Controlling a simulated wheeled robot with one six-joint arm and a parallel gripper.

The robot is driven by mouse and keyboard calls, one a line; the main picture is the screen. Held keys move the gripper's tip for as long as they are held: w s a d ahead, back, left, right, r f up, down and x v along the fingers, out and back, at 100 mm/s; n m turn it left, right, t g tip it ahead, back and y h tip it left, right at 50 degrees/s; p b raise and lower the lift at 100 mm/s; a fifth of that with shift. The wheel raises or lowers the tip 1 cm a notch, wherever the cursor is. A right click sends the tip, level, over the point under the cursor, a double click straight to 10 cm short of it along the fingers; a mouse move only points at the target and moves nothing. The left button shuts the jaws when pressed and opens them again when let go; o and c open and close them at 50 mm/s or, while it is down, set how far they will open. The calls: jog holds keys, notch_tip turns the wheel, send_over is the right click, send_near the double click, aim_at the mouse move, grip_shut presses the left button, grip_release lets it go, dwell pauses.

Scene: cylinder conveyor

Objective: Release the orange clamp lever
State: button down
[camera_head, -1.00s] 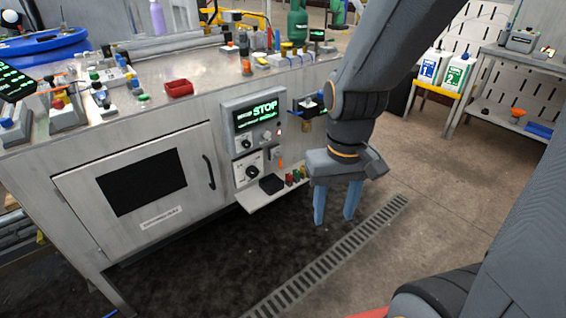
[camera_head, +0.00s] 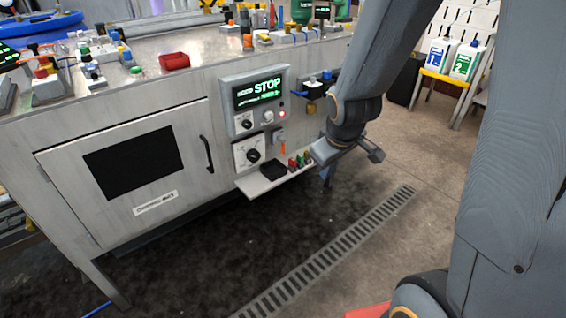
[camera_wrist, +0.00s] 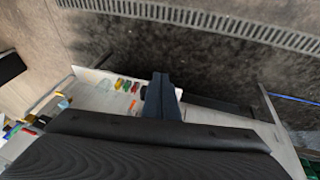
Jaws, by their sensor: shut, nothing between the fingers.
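A small orange lever (camera_head: 282,147) hangs below a grey block on the front panel of the steel bench, right of the control dials. It looks like the clamp lever, but its exact position is too small to tell. My gripper (camera_head: 327,174) is low in front of the bench, right of and below the lever, apart from it. Its blue fingers are partly hidden behind its body. In the wrist view my gripper's fingers (camera_wrist: 160,88) are together and empty, with an orange piece (camera_wrist: 62,95) on the bench front to their left.
A shelf (camera_head: 262,184) below the panel holds a black box (camera_head: 273,169) and several small coloured parts (camera_head: 298,161). A screen reading STOP (camera_head: 258,93) sits above. A bracket (camera_head: 318,84) with a brass padlock-like piece is at right. The floor by the drain grate (camera_head: 330,250) is clear.

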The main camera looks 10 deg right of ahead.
jog(key=w+a+f+n+t+y+b, duration=0.1)
jog(key=w+f+n+t+y+b, duration=0.3)
jog(key=w+f+n+b, duration=0.5)
jog(key=w+a+f+n+t+y+b, duration=0.1)
jog(key=w+f+n+t+y+b, duration=0.3)
jog(key=w+f+n+t+b, duration=0.4)
jog(key=w+f+b, duration=0.6)
jog(key=w+b, duration=0.1)
jog(key=w, duration=0.3)
jog(key=shift+a+f+n, duration=0.2)
jog(key=shift+a+n, duration=0.2)
jog(key=shift+w, duration=0.1)
jog(key=b+x, duration=0.3)
jog(key=x, duration=0.6)
jog(key=shift+f, duration=0.15)
jog(key=w+d, duration=0.1)
jog(key=w+d+b, duration=0.1)
jog(key=shift+w, duration=0.35)
jog(key=shift+w+d+b, duration=0.3)
jog(key=shift+d, duration=0.1)
